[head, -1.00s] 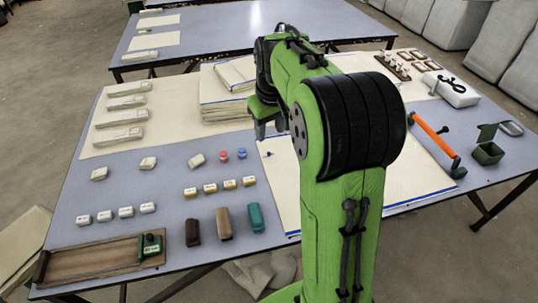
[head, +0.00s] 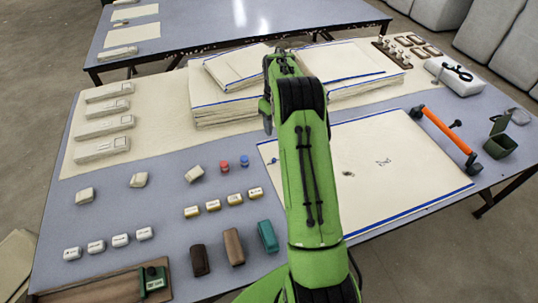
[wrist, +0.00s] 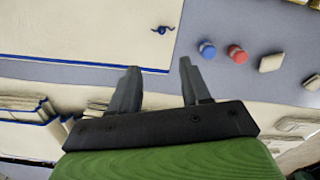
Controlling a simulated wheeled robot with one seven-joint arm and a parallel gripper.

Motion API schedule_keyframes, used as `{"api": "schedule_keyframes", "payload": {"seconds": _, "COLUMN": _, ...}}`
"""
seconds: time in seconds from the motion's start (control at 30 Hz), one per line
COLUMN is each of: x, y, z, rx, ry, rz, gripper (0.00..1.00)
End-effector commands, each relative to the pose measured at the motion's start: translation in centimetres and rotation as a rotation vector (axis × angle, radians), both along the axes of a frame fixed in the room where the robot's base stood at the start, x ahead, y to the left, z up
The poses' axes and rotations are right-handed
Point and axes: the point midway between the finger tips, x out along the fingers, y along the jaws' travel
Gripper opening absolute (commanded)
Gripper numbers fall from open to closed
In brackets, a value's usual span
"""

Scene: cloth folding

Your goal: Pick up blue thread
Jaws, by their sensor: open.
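The blue thread (head: 245,161) is a small blue spool standing on the blue-grey table, just right of a red spool (head: 224,167). In the wrist view the blue thread (wrist: 207,50) lies to the upper right, beyond my right-hand finger. My gripper (wrist: 159,67) is open and empty, with its two dark fingers spread apart. In the head view my arm hides most of the gripper; a grey fingertip part shows above the table, to the upper right of the spools.
A cream cloth with blue edges (head: 400,185) lies flat on the right, with a small dark blue item (head: 273,160) near its left corner. Folded cloth stacks (head: 222,105) stand behind. Pale blocks (head: 194,174) and yellow-banded ones (head: 234,199) sit close to the spools.

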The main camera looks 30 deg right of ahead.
Motion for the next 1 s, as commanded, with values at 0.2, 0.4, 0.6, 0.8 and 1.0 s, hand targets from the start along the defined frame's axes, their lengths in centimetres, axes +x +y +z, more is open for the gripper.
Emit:
{"api": "schedule_keyframes", "payload": {"seconds": 0.2, "x": -0.1, "y": 0.1, "z": -5.4, "rx": 0.003, "ry": 0.005, "rz": 0.000, "gripper": 0.47}}
{"api": "schedule_keyframes", "payload": {"seconds": 0.4, "x": -0.1, "y": 0.1, "z": -9.6, "rx": 0.002, "ry": 0.002, "rz": 0.000, "gripper": 0.47}}
{"api": "schedule_keyframes", "payload": {"seconds": 0.6, "x": -0.1, "y": 0.2, "z": -11.4, "rx": 0.002, "ry": 0.001, "rz": 0.001, "gripper": 0.47}}
{"api": "schedule_keyframes", "payload": {"seconds": 0.8, "x": -0.2, "y": 0.4, "z": -15.2, "rx": 0.002, "ry": 0.003, "rz": -0.001, "gripper": 0.47}}
{"api": "schedule_keyframes", "payload": {"seconds": 1.0, "x": -0.2, "y": 0.3, "z": -15.4, "rx": 0.000, "ry": 0.000, "rz": 0.000, "gripper": 0.47}}
